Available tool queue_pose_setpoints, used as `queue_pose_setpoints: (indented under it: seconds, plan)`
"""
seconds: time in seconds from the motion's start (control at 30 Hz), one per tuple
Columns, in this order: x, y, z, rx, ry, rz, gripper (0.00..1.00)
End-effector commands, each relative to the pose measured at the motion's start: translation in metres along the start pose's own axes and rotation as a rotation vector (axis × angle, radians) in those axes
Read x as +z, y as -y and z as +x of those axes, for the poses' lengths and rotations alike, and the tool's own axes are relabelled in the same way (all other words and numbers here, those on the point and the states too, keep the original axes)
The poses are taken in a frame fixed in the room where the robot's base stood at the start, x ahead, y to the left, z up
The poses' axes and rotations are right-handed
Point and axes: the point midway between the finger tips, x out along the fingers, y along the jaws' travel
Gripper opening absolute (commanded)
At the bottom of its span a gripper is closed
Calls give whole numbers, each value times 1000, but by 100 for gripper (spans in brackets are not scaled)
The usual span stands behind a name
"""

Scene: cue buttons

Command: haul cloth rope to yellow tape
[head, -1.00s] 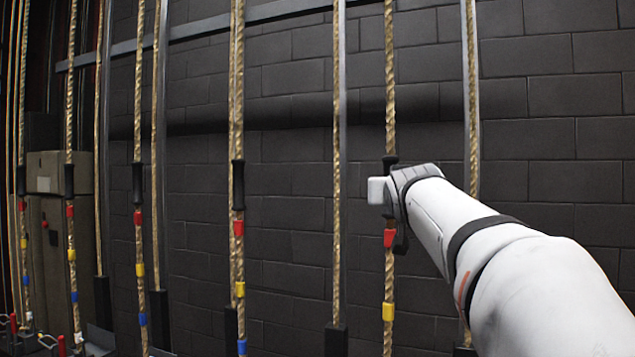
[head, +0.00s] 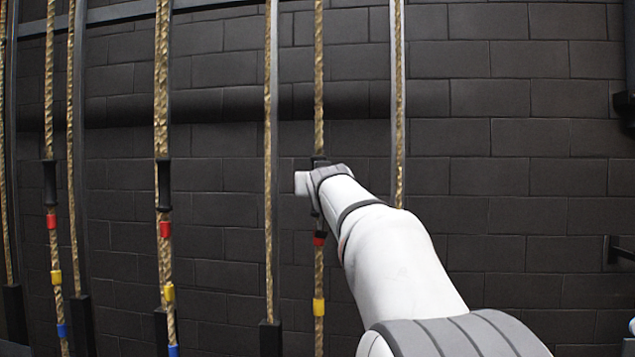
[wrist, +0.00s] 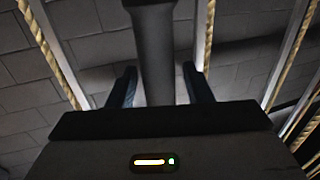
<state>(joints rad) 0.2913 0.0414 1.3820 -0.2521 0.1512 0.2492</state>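My gripper (head: 316,190) is at the black handle (head: 319,160) of a tan rope (head: 319,90) in the head view. In the wrist view, the two dark fingers (wrist: 160,88) stand on either side of the black handle (wrist: 154,50), with a visible gap on the right side, so my gripper looks open around it. Below the handle, the rope carries red tape (head: 319,239), partly shaded, and yellow tape (head: 319,307) further down. My arm hides part of the handle. No label tells which rope is the cloth one.
Other ropes with handles and red, yellow and blue tapes hang to the left, such as the nearest taped rope (head: 163,100). A plain rope (head: 268,180) and grey rails flank mine. A dark block wall (head: 540,180) stands behind. A black bracket (head: 618,250) juts in at the right.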

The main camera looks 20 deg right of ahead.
Motion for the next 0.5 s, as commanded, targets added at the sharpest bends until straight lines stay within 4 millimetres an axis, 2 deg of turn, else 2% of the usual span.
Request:
queue_pose_setpoints:
  seconds: [0.07, 0.5]
  plan:
    - [0, 0, 0, 0, 0, 0, 39]
    - [0, -1, 0, 1, 1, 0, 3]
